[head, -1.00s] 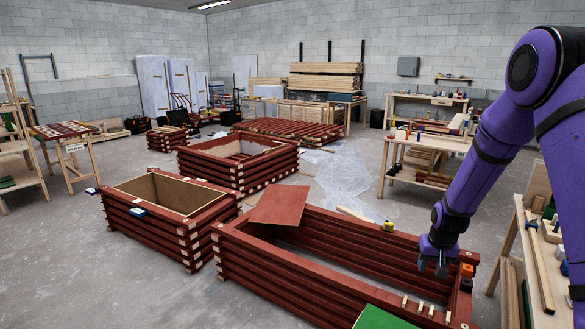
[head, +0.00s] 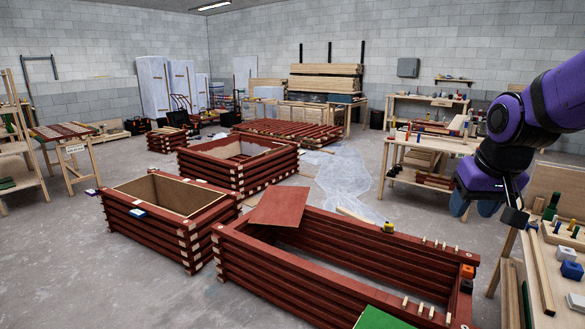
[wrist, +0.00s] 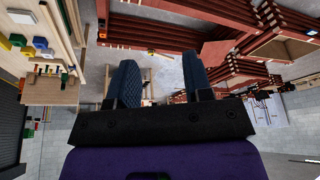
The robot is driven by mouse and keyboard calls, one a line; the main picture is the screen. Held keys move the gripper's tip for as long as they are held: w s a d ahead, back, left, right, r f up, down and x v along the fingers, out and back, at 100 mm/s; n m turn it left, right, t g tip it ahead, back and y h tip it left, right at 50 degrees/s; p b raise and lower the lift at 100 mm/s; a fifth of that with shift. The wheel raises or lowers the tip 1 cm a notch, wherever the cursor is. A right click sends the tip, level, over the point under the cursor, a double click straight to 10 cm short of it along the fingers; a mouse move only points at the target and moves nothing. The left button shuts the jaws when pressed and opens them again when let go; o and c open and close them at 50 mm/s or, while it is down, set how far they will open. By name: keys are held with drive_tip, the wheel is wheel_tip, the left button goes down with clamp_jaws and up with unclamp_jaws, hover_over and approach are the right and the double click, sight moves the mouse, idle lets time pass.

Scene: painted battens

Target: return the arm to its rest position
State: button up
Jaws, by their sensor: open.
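My purple arm (head: 545,105) is folded up at the right of the head view. My gripper (head: 475,206) hangs in the air beside the right end of the large red batten box (head: 330,275), above and to the left of the right-hand bench. In the wrist view my gripper (wrist: 160,78) shows two dark blue fingers spread apart with nothing between them. It touches nothing that I can see.
The right-hand bench (head: 545,285) carries blocks, pegs and wood strips close to my arm. A smaller red box (head: 160,230) and another behind it (head: 225,170) stand on the left.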

drive_tip(key=s+a+r, duration=0.1)
drive_tip(key=s+r, duration=0.1)
drive_tip(key=s, duration=0.6)
drive_tip(key=s+a+r+t, duration=0.1)
drive_tip(key=s+r, duration=0.2)
drive_tip(key=s, duration=0.6)
drive_tip(key=shift+n, duration=0.4)
